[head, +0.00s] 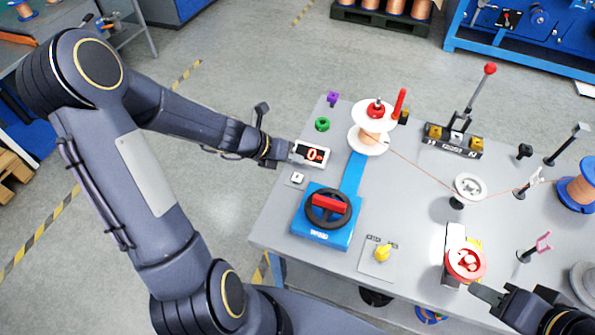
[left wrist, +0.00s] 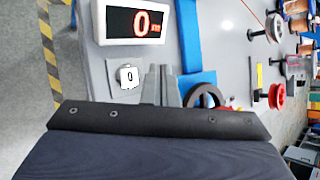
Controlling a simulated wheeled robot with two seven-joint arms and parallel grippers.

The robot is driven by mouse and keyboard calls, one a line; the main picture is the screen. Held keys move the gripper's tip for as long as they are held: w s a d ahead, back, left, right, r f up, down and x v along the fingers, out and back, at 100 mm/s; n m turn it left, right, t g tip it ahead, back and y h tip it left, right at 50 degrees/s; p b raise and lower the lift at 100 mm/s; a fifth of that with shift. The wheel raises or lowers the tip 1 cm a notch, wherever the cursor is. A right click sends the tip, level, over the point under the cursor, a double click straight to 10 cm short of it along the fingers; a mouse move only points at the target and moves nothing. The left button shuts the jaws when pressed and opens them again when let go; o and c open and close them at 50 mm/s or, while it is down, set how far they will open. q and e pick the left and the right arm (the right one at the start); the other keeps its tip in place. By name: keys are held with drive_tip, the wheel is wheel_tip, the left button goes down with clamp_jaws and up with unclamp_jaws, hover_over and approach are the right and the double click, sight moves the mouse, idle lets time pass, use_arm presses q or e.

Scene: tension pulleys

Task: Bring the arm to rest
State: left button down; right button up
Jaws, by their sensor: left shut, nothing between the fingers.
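My left arm comes in from the left in the head view and reaches over the left edge of the grey table (head: 285,222). My left gripper (head: 297,155) is beside the counter display (head: 316,152), which reads 0, and partly overlaps it in the picture. In the left wrist view the fingers (left wrist: 160,84) are shut and empty, with the display (left wrist: 136,22) beyond them and a small white button box (left wrist: 128,76) to their left. My right gripper (head: 488,298) is at the lower right, near the red-and-white pulley (head: 467,262); its jaw opening is unclear.
A blue winder with a black handwheel (head: 328,208) stands just below the button box (head: 297,178). A copper spool with white flanges (head: 368,140) stands right of the display, its wire running right to a white pulley (head: 469,187). Floor left of the table is open.

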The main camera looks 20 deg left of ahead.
idle(0.8)
use_arm(q)
drive_tip(key=s+d+r+m, duration=0.4)
drive_tip(key=s+r+m, duration=0.4)
drive_tip(key=r+m, duration=0.5)
drive_tip(key=s+a+m+g+y, duration=0.1)
drive_tip(key=s+m+y, duration=0.1)
drive_tip(key=s+m, duration=1.2)
drive_tip(key=r+m, duration=0.1)
drive_tip(key=m, duration=0.6)
drive_tip(key=shift+s+y, duration=0.25)
drive_tip(key=shift+y, duration=0.15)
